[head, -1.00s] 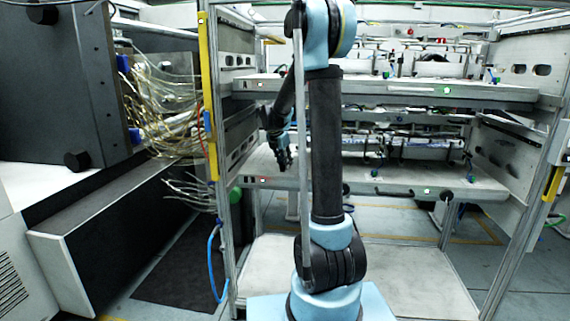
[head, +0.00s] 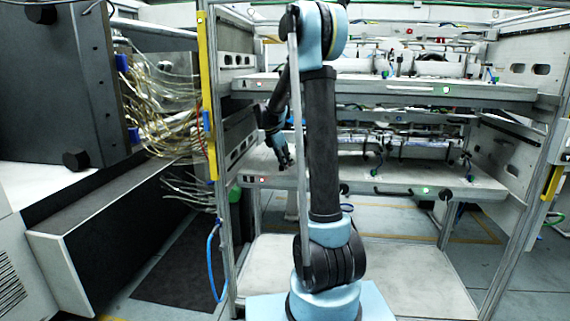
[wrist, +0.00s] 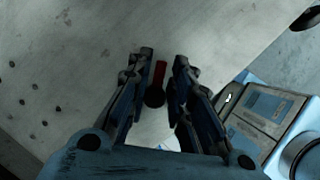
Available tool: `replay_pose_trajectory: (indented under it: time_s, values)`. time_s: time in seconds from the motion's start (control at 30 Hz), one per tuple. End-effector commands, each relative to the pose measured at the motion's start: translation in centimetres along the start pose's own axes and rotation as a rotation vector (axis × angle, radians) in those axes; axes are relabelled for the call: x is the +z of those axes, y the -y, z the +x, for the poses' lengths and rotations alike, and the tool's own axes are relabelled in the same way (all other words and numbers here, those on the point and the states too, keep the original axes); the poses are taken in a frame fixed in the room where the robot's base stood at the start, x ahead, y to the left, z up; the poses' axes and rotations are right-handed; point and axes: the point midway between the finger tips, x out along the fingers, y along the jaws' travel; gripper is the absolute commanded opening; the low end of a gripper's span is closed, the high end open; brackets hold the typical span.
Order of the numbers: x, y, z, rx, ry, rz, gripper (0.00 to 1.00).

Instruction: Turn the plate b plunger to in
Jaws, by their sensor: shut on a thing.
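Plate b (head: 400,187) is the lower pale shelf plate of the rack in the head view. My gripper (head: 287,163) is at its left part, just above the plate's front edge. In the wrist view my gripper (wrist: 163,57) has its two fingers on either side of the plunger, a small red bar (wrist: 160,72) with a round black knob (wrist: 154,97), and is shut on it. The pale plate surface (wrist: 90,50) lies behind. The plunger cannot be made out in the head view, and where the fingers touch it is dark.
The upper plate (head: 400,88) lies above, carrying equipment. A yellow-edged rack post (head: 207,100) and loose wires (head: 170,110) are left of my arm. Another black knob (head: 445,194) and a front handle (head: 392,192) are on the right of plate b.

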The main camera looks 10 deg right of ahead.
Motion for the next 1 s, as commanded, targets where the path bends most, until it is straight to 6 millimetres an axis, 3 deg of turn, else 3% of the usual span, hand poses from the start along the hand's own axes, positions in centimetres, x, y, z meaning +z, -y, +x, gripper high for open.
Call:
replay_pose_trajectory:
  time_s: [0.4,0.97,1.0]
  values:
    - [-0.12,0.22,-0.08,-0.076,-0.001,0.186,0.00]
    - [-0.17,0.26,-0.10,-0.086,-0.002,0.214,0.00]
    - [-0.17,0.26,-0.10,-0.086,-0.002,0.214,0.29]
